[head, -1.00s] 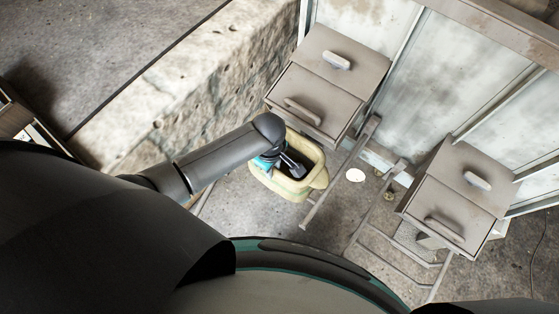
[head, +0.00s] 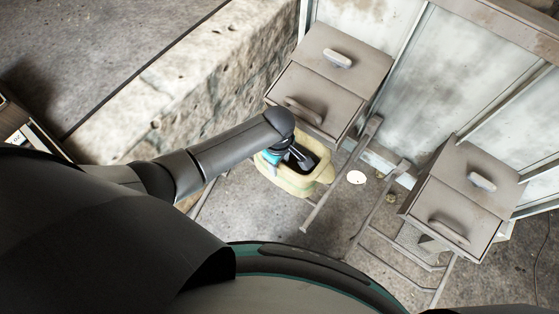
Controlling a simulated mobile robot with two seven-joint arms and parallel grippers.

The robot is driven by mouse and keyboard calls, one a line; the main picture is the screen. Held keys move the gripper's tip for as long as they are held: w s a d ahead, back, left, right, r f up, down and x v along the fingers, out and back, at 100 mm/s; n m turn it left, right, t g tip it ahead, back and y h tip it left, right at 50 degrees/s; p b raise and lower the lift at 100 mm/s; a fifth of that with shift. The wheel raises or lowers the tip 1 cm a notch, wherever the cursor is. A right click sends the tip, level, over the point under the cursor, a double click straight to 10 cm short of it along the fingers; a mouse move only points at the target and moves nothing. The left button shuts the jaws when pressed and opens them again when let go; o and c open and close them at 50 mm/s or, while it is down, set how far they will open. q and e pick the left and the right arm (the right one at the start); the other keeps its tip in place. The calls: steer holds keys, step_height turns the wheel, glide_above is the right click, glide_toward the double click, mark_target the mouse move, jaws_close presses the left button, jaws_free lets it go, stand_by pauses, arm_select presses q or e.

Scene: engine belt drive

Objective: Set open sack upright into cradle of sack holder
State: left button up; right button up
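The open sack (head: 292,188) is pale yellow and shows in the middle of the head view, with its dark mouth facing up. It looks roughly upright, below the left grey metal box. My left gripper (head: 300,160) comes in from the left and sits over the sack's mouth, its dark fingers against or inside it. I cannot tell whether the fingers are closed on the rim. Grey metal rails (head: 342,172) stand right beside the sack; they may belong to the sack holder. The cradle cannot be made out, and the sack's base is hard to see. My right gripper is not in view.
A grey metal box with handles (head: 335,70) stands just behind the sack. A similar box (head: 465,195) stands at the right, with rails (head: 385,240) near it. A rough concrete ledge (head: 190,90) runs along the left. A white round spot (head: 356,177) lies on the floor.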

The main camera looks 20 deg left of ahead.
arm_select(q)
step_height(320, 180, up, 12)
steer(key=p, duration=0.5)
steer(key=shift+s+r, duration=0.15)
steer(key=shift+r, duration=0.05)
stand_by(0.5)
